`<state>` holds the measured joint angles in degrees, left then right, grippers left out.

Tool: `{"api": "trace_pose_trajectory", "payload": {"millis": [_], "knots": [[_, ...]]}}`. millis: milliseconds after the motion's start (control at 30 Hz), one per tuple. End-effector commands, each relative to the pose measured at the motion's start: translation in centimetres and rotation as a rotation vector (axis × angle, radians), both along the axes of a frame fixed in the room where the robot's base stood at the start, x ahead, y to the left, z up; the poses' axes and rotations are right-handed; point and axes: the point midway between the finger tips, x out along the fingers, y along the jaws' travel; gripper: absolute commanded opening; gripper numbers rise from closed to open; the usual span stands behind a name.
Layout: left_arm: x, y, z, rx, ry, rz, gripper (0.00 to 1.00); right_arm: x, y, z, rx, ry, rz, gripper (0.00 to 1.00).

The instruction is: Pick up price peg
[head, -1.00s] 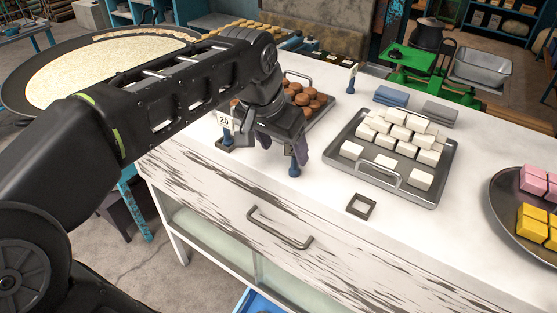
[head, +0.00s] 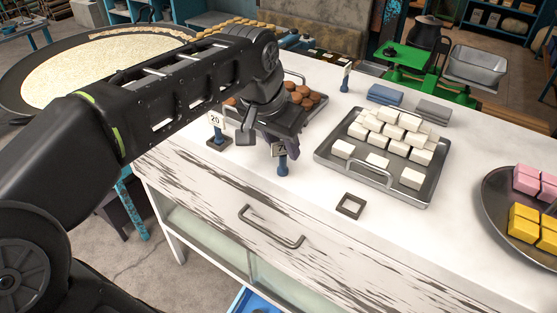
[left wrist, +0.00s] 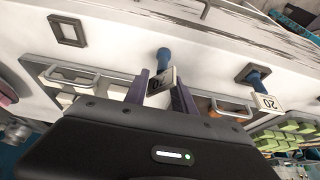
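In the left wrist view, the peg's blue end (left wrist: 163,56) and pale card (left wrist: 161,80) show between the two spread fingers (left wrist: 162,88). The fingers look apart; whether either touches the card I cannot tell. A second price peg marked 20 (head: 216,127) stands in a dark square base to the left of the gripper. My right gripper is not in view.
An empty dark square base (head: 350,206) lies on the counter (head: 310,185). A metal tray (head: 425,190) of white blocks is behind it. A tray of brown sweets (head: 310,101) is behind the gripper. Another price peg (head: 345,77) stands farther back. A round plate (head: 488,205) is at the right.

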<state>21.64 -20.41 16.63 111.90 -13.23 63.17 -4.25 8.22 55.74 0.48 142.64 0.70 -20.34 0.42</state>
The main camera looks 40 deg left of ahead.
Motion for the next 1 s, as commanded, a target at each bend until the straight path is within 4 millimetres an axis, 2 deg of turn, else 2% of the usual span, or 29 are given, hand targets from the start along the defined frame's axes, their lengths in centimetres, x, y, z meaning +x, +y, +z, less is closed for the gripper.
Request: {"api": "trace_pose_trajectory", "payload": {"millis": [33,333,1000], "knots": [[-0.01,0.01,-0.02,0.0,0.001,0.0,0.24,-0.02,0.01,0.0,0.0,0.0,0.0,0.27],[-0.01,-0.01,-0.02,0.0,0.001,0.0,0.0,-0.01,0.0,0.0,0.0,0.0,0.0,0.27],[0.01,-0.02,0.33,0.0,0.001,0.0,0.0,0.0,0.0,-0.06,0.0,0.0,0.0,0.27]]}}
